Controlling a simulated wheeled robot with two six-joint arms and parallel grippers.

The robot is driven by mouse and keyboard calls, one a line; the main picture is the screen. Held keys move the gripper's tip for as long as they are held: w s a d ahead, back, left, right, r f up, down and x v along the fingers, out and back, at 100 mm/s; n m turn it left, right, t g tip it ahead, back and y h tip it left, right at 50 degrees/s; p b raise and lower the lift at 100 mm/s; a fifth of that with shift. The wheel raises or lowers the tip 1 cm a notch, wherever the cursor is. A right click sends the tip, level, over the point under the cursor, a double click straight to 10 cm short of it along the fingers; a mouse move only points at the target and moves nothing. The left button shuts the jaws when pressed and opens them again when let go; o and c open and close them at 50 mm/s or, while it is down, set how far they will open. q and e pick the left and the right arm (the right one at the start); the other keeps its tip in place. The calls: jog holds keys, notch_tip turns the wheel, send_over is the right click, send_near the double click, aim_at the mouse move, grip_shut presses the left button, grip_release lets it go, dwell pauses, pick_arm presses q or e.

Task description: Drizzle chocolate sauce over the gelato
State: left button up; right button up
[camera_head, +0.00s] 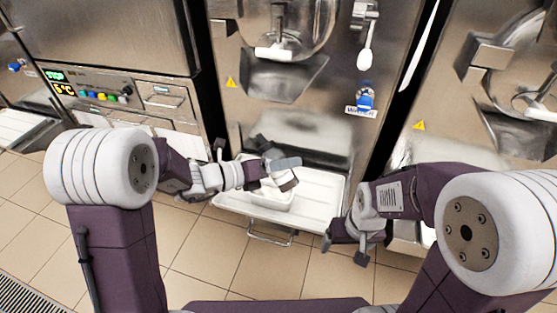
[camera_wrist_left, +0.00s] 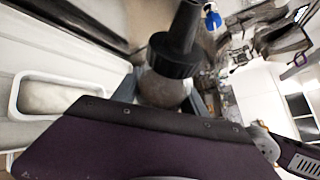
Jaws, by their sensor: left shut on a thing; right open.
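My left gripper (camera_head: 284,173) is shut on the sauce bottle, above the white tray in front of the middle machine. In the left wrist view the bottle (camera_wrist_left: 162,90) has a brownish body and a black nozzle cap (camera_wrist_left: 175,55); its lower part is hidden by my gripper. A white tub (camera_head: 270,200) sits on the tray below my left gripper, partly covered by it. The left wrist view shows pale gelato (camera_wrist_left: 50,98) in the tub, to the left of the bottle. No sauce stream is visible. My right gripper (camera_head: 344,250) is open and empty, in front of the tray's right side.
The white tray (camera_head: 318,207) juts out from the middle steel machine (camera_head: 300,130). A white-handled lever (camera_head: 365,58) and a blue tap (camera_head: 365,101) are above it. More machines stand left and right. The tiled floor (camera_head: 205,245) in front is clear.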

pick_arm(q)
jog(key=f+n+b, duration=0.1)
jog(key=s+d+f+n+h+b, duration=0.1)
jog(key=f+n+b, duration=0.1)
jog(key=shift+s+d+f+n+h, duration=0.1)
jog(key=shift+s+d+n+h, duration=0.25)
jog(key=shift+s+n+h, duration=0.05)
notch_tip(320, 180, down, 4)
jog(key=n+h+b, duration=0.1)
jog(key=n+b, duration=0.1)
jog(key=b, duration=0.1)
jog(key=n+h+b, duration=0.1)
jog(key=n+b, duration=0.2)
jog(key=b, duration=0.1)
jog(key=shift+s+d+r+n, duration=0.15)
jog(key=shift+r+n, duration=0.05)
jog(key=shift+n, duration=0.1)
jog(key=r+n+p, duration=0.1)
jog(key=p, duration=0.1)
jog(key=w+a+r+n+t+h+p, duration=0.1)
jog(key=r+n+p, duration=0.1)
jog(key=p, duration=0.1)
jog(key=r+n+t+p, duration=0.1)
jog(key=n+p, duration=0.1)
jog(key=shift+w+a+r+p, duration=0.2)
jog(key=shift+r+p, duration=0.1)
jog(key=shift+p, duration=0.1)
jog(key=shift+w+a+r+n+t+h+p, duration=0.15)
jog(key=shift+n+t+h+p, duration=0.25)
jog(key=shift+n, duration=0.3)
